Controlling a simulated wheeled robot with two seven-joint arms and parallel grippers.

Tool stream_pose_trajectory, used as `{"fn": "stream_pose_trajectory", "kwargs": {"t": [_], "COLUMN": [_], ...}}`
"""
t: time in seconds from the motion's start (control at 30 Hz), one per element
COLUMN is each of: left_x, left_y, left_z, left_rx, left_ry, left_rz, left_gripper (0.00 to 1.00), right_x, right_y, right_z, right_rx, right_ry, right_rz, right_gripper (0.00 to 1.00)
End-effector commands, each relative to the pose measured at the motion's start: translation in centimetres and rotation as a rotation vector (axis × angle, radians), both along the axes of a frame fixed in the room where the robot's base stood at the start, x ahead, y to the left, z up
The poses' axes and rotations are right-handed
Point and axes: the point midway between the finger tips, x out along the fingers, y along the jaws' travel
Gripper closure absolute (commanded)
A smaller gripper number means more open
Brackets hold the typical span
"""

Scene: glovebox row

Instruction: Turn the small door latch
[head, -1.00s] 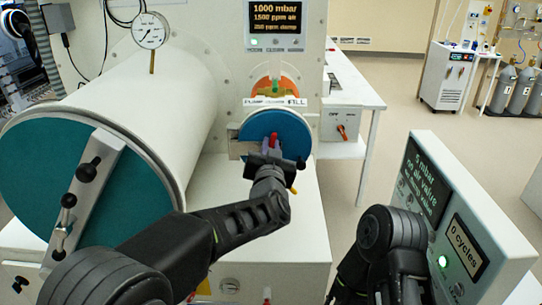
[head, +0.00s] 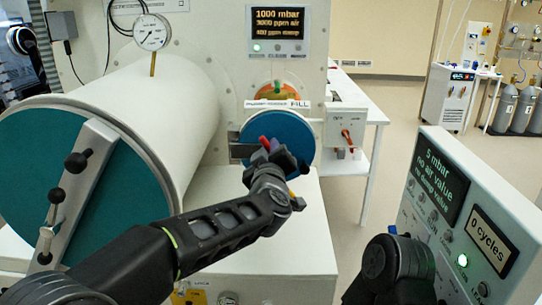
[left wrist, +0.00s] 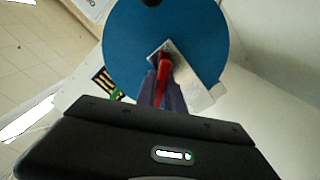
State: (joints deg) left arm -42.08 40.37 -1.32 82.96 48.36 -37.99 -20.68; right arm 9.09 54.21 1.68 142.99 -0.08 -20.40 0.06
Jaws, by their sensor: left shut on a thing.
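The small round blue door (head: 292,130) is on the front of the glovebox, below the orange ring. Its red latch handle (head: 264,142) leans to the upper left in the head view. My left gripper (head: 277,156) is at the door face, shut on the red handle. The left wrist view shows the red handle (left wrist: 164,72) between the purple-grey fingers, in front of a silver plate (left wrist: 204,96) on the blue door (left wrist: 125,45). The fingers hide part of the handle. I cannot tell whether the door sits flush. My right gripper is out of view.
A large white cylinder with a teal door (head: 120,190) and clamp bar (head: 75,190) stands at left. A control panel (head: 450,200) stands at right. Floor (head: 385,140) is open behind it.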

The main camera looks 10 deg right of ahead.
Motion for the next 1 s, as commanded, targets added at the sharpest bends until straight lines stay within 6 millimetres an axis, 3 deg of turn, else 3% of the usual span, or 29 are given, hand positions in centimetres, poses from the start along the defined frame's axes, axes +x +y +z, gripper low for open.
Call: {"fn": "stream_pose_trajectory", "kwargs": {"t": [0.3,0.8,0.83,1.0], "left_x": [0.04,0.01,0.01,0.01], "left_y": [0.07,0.03,0.03,0.04], "left_z": [-0.31,-0.23,-0.23,-0.18], "left_rx": [-0.132,-0.154,-0.154,-0.153], "left_ry": [0.037,0.043,0.043,0.041], "left_rz": [0.000,0.000,0.000,0.000], "left_gripper": [1.00,1.00,0.85,0.71], "right_x": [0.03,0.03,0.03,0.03], "right_y": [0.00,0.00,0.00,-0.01], "right_z": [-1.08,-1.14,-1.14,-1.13], "right_rx": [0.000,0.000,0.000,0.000], "right_ry": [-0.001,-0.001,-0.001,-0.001], "right_rz": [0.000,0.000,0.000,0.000], "right_gripper": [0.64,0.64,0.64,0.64]}}
